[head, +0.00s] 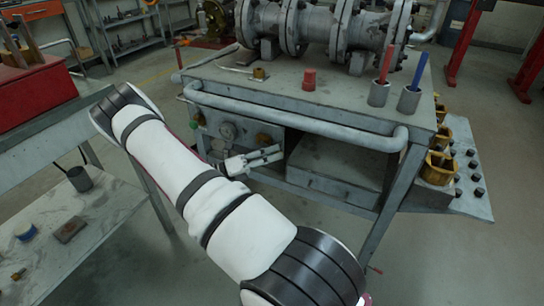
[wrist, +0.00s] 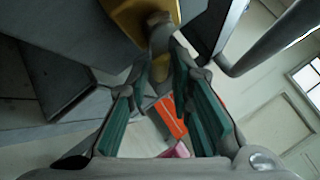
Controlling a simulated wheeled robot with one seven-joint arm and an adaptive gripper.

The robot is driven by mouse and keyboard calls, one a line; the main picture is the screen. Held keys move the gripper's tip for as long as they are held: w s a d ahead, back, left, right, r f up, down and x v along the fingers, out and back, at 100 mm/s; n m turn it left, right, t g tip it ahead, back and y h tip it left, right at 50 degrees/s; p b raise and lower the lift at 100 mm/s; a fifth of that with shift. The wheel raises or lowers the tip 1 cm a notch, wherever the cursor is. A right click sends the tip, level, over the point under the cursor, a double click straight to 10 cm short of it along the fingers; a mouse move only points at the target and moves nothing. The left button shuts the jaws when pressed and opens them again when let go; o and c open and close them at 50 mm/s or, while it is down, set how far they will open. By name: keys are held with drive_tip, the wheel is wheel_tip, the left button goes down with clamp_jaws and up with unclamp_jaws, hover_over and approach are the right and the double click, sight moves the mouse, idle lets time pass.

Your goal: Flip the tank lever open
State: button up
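In the wrist view a brass-coloured fitting (wrist: 130,18) shows at the top edge, with a grey rounded piece (wrist: 160,38) on it just beyond my fingertips. This may be the tank lever, but its full shape is cut off. My gripper (wrist: 163,64) has its green-padded fingers apart, with nothing held between them. I cannot tell whether the fingers touch the fitting.
The metal table (head: 270,82) has a thick front rail (head: 300,124) above my gripper. A flanged pipe assembly (head: 325,30), a red cap (head: 309,80) and two grey cups stand on it. A workbench (head: 50,120) is at left. An orange object (wrist: 171,117) shows beyond my fingers.

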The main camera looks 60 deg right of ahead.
clamp_jaws()
drive_tip(key=shift+s+r+n+g+h+p, duration=0.15)
drive_tip(key=shift+r+n+h+p, duration=0.2)
drive_tip(key=shift+n+h, duration=0.35)
drive_tip(key=shift+s+r+n+g+h+p, duration=0.1)
drive_tip(key=shift+r+n+g+h+p, duration=0.15)
drive_tip(key=shift+n+h, duration=0.45)
drive_tip(key=shift+w, duration=0.1)
unclamp_jaws()
drive_tip(key=v, duration=1.2)
